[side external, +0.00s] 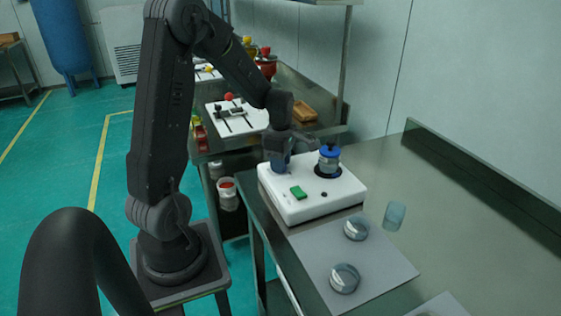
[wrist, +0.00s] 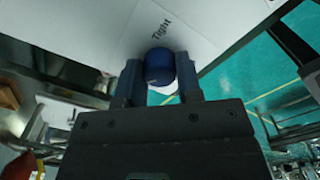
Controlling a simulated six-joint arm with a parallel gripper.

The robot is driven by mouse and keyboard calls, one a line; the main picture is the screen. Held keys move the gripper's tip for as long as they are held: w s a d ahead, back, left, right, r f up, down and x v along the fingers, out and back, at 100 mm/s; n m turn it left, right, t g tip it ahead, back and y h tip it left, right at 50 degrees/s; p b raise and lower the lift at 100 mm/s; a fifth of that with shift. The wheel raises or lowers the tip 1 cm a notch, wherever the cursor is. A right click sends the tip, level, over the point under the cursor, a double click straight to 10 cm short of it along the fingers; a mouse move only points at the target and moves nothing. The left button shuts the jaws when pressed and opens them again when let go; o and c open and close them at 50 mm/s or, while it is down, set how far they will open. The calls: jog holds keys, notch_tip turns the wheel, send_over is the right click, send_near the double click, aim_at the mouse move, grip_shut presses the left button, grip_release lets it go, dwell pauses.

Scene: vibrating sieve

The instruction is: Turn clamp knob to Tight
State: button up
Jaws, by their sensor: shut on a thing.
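The clamp knob (wrist: 159,66) is a blue round cap on the white machine's top, seen in the wrist view between my two fingers. The printed word "Tight" (wrist: 162,28) is on the white surface just beyond it. My gripper (wrist: 160,80) is shut on the knob, with a finger on each side. In the side view my gripper (side external: 281,160) reaches down to the left back part of the white machine (side external: 322,204), and it mostly hides the knob there. Which way the knob points cannot be told.
A sieve stack with a blue top (side external: 329,152) stands on the machine, right of my gripper. A green button (side external: 298,192) is at the machine's front. Two round metal sieves (side external: 345,278) lie on a grey mat (side external: 385,266), and a glass beaker (side external: 394,215) stands nearby.

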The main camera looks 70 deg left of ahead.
jog(key=m, duration=0.5)
jog(key=shift+m, duration=0.4)
jog(key=m, duration=1.2)
jog(key=shift+m, duration=0.4)
jog(key=m, duration=0.5)
jog(key=o, duration=0.9)
jog(key=shift+o, duration=0.2)
jog(key=shift+r, duration=0.1)
